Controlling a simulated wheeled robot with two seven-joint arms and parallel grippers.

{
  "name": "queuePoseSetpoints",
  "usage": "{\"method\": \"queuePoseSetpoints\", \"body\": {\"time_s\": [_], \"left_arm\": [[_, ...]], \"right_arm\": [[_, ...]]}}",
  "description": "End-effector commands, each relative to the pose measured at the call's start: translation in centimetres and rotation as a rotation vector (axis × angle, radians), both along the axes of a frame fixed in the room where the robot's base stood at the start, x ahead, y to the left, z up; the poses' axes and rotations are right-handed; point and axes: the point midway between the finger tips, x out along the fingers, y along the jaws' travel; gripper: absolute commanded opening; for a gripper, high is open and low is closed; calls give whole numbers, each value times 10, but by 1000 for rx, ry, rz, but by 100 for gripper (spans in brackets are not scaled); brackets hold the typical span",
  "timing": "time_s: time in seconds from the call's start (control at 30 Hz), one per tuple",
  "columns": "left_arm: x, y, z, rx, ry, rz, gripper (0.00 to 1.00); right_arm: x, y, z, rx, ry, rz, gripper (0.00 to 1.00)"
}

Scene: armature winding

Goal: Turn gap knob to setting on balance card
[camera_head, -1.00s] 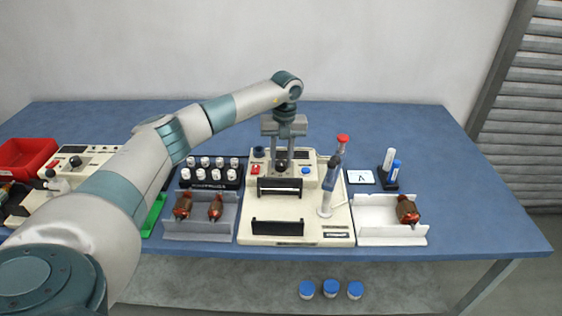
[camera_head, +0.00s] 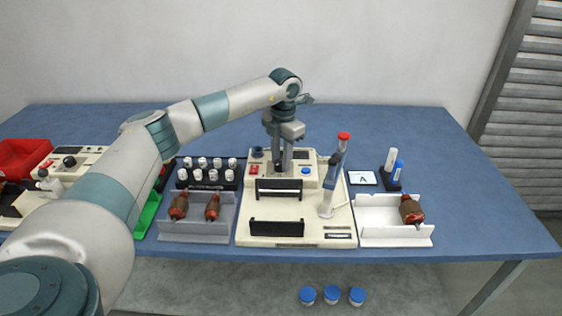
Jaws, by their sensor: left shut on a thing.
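My left gripper (camera_head: 281,167) points down at the back panel of the cream winding machine (camera_head: 247,208). It is shut on the gap knob, which is mostly hidden by the fingers. The balance card (camera_head: 367,182) is a small white card with a dark frame to the right of the machine, and it reads "A". My right gripper is not in view.
A dark knob (camera_head: 257,151), a red button (camera_head: 254,169) and a blue button (camera_head: 305,170) flank the gripper. Trays with copper armatures (camera_head: 213,207) (camera_head: 411,209) sit either side. The table's back is clear.

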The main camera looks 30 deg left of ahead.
Motion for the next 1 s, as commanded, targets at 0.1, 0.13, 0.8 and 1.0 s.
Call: {"method": "queuePoseSetpoints", "body": {"time_s": [0.1,0.13,0.8,1.0], "left_arm": [[0,1,0,1,-4,-74,6],[0,1,1,1,-4,-90,6],[0,0,2,1,-4,-188,6],[0,0,1,0,-2,-187,47]], "right_arm": [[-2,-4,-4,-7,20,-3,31],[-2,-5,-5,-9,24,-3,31],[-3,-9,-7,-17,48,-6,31],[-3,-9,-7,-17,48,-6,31]]}}
